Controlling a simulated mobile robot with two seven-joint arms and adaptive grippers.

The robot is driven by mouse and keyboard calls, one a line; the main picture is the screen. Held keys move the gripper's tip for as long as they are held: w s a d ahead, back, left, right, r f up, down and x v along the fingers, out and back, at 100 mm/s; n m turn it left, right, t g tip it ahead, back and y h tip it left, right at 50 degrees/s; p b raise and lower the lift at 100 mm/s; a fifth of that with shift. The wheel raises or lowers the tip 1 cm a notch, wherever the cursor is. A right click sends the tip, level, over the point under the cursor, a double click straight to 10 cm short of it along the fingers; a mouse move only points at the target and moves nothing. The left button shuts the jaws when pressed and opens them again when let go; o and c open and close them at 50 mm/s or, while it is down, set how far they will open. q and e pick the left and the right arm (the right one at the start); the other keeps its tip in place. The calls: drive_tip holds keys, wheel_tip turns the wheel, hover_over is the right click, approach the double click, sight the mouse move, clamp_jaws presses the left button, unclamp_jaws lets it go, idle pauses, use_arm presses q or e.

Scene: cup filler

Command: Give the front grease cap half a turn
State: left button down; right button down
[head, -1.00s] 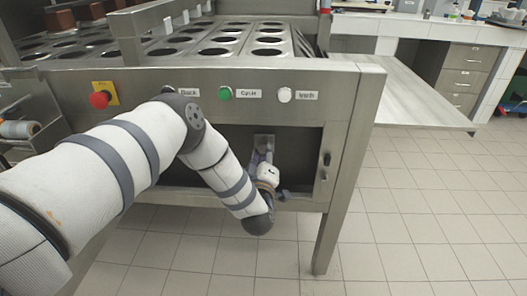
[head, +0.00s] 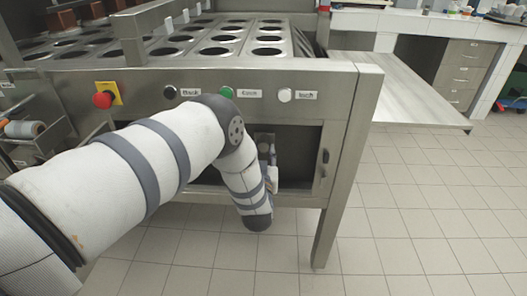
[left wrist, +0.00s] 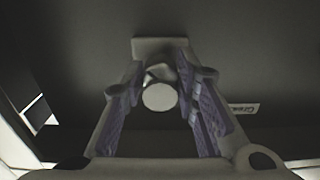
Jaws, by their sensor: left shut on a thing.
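The front grease cap (left wrist: 159,97) shows in the left wrist view as a pale round end on a fitting below a grey plate (left wrist: 160,47). My left gripper (left wrist: 160,88) has its two purple-padded fingers on either side of the cap and is shut on it. In the head view my left gripper (head: 270,165) is inside the dark opening under the button panel, mostly hidden by my own arm. The cap itself cannot be made out there. My right gripper is in neither view.
The steel machine frame (head: 345,150) borders the opening on the right. Above it are a red stop button (head: 102,99), a green button (head: 226,92) and a white button (head: 285,95). The tiled floor (head: 430,220) at right is clear.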

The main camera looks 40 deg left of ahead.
use_arm(q)
drive_tip(key=m, duration=0.4)
drive_tip(key=shift+r+m, duration=0.1)
drive_tip(key=shift+m, duration=0.2)
drive_tip(key=shift+a+m, duration=0.1)
drive_tip(key=shift+m, duration=2.2)
drive_tip(key=c, duration=1.3)
unclamp_jaws()
drive_tip(key=shift+s, duration=0.15)
drive_tip(key=v, duration=1.2)
